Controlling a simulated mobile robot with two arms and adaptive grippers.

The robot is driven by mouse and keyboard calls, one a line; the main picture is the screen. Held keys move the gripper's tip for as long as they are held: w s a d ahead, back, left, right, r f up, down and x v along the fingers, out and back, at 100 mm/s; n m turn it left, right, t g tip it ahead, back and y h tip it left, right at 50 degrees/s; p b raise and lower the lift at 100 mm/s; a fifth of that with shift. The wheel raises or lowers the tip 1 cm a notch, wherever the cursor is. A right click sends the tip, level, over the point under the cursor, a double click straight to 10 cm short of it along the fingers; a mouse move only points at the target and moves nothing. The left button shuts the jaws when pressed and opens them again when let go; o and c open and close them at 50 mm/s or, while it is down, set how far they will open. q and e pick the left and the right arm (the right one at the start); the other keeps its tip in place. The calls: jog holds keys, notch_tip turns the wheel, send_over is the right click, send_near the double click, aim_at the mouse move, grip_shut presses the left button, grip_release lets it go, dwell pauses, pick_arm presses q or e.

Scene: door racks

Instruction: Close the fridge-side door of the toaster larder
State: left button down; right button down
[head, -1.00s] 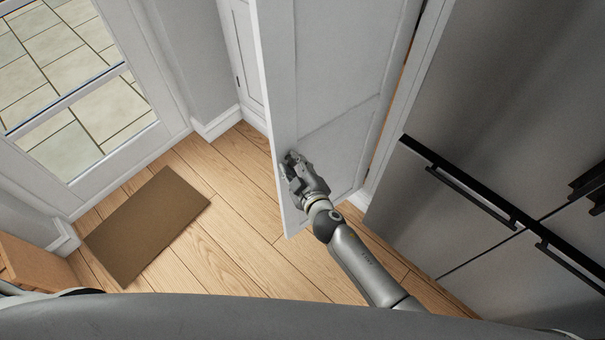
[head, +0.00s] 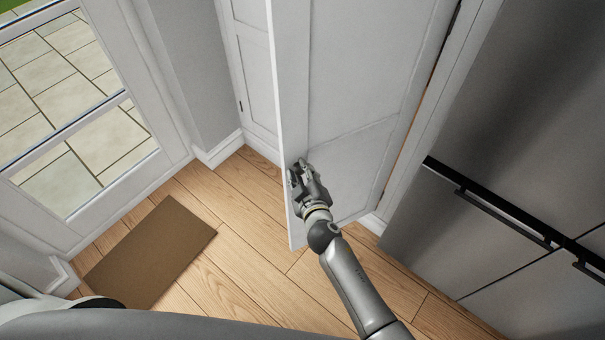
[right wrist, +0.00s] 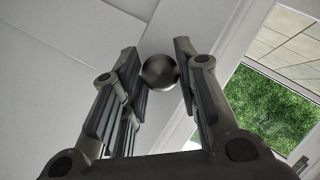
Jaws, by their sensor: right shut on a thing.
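The fridge-side door (head: 350,95) of the larder is a white panelled door standing open, with its free edge toward the left and its hinged side by the fridge. My right gripper (head: 298,174) is at the lower part of the door near the free edge. In the right wrist view, a round dark metal knob (right wrist: 160,72) sits between the fingers of the right gripper (right wrist: 162,80), which is shut on it. In the head view the knob is hidden by the gripper. My left gripper is not in view.
A steel fridge (head: 490,150) with black handles stands at the right. Another white panelled door (head: 250,80) is behind the open door. A brown mat (head: 150,252) lies on the wooden floor before a glazed door (head: 75,110). Floor between mat and larder door is clear.

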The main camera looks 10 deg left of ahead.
jog(key=c, duration=1.1)
grip_release()
jog(key=v, duration=1.2)
